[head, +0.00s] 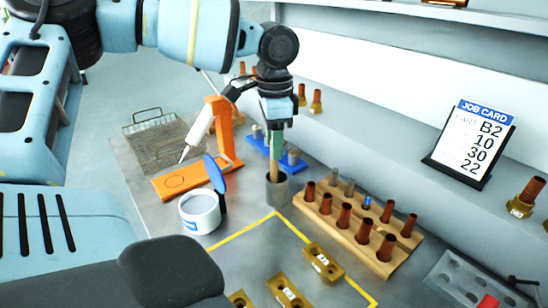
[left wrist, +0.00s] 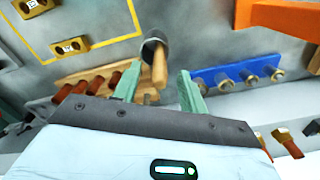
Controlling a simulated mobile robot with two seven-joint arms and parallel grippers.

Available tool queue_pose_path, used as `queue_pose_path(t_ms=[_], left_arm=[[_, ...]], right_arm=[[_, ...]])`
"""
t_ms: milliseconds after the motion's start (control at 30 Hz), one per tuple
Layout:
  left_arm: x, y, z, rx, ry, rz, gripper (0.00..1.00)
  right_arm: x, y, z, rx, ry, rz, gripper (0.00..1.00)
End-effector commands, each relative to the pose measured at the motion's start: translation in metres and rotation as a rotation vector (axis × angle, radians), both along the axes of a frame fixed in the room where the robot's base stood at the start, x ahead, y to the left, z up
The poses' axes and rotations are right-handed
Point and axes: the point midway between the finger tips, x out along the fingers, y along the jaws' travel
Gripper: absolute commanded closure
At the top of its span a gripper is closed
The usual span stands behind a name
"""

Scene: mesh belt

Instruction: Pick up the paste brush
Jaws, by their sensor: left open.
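The paste brush (head: 272,183) stands handle up in a small grey cup (head: 277,193) near the middle of the bench. Its wooden handle (left wrist: 159,69) also shows in the left wrist view, rising from the cup (left wrist: 151,46) towards the camera. Its bristles are hidden in the cup. My left gripper (head: 275,150) is over the cup, pointing down. In the left wrist view its two green fingers (left wrist: 159,87) are apart, with the handle between their tips. I cannot tell whether either finger touches it. My right gripper is not in view.
A white tub (head: 199,212) with a raised blue lid stands left of the cup. A wooden rack (head: 340,225) of copper-coloured pins is close on the right, a blue rack (head: 292,163) behind. An orange stand (head: 222,135) and wire basket (head: 155,145) are further left.

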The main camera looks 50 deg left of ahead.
Motion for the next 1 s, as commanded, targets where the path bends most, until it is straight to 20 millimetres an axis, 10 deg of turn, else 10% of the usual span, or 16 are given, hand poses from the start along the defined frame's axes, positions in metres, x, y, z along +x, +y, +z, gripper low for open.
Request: queue_pose_path(t_ms=[567, 867, 1000], left_arm=[[-0.002, 0.0, -0.038, 0.0, 0.0, 0.001, 0.59], [-0.001, 0.0, -0.037, -0.001, -0.001, 0.001, 0.98], [-0.001, 0.0, -0.037, -0.001, -0.001, 0.001, 1.0]], right_arm=[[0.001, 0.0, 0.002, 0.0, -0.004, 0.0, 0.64], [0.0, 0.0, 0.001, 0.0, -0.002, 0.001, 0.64], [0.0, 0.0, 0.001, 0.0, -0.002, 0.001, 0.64]])
